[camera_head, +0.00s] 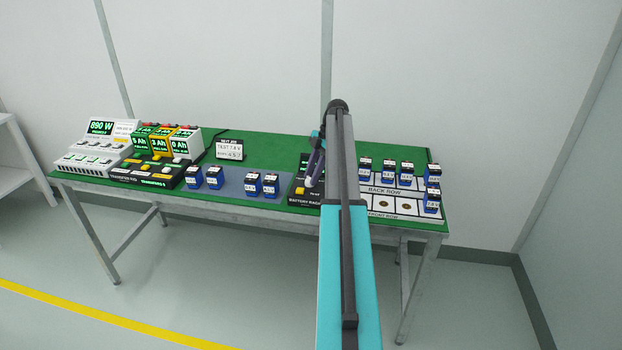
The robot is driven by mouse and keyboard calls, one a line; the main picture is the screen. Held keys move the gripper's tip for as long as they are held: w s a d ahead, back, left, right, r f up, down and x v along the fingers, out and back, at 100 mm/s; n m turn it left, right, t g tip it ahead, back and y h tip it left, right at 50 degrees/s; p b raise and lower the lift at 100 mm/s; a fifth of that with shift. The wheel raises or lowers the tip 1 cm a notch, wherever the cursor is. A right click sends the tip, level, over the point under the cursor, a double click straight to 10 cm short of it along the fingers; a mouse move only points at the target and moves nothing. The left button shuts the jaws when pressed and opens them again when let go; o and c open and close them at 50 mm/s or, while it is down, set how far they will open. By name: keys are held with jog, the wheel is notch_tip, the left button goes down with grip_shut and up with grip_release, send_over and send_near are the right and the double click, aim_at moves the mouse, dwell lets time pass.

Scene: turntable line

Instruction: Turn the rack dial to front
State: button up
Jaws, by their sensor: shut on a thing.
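The black battery rack panel (304,203) sits on the green-topped table, right of centre, with small yellow parts and a label along its front. My gripper (309,183) reaches down onto this panel from my arm. It is shut on the rack dial, which is largely hidden by the fingers. I cannot tell which way the dial points. To the right is the white rack board (378,198), with a back row and a front row. Several blue batteries (389,166) stand upright along its back and right side.
Blue batteries (214,177) stand on a grey mat (235,181) left of the panel. Farther left are a white power unit (98,146), chargers (155,145) and a display card (229,150). My arm hides part of the board.

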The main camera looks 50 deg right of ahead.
jog(key=shift+w+a+f+n+g, duration=0.15)
jog(key=shift+n+g, duration=0.1)
jog(key=shift+n, duration=0.3)
jog(key=shift+s+a+r+n+g, duration=0.1)
jog(key=shift+n+g, duration=0.15)
jog(key=shift+n, duration=0.3)
jog(key=shift+f, duration=0.1)
jog(key=o, duration=1)
jog(key=shift+o, duration=0.2)
jog(key=shift+d, duration=0.1)
jog(key=shift+w+r+p, duration=0.15)
jog(key=shift+r+p, duration=0.35)
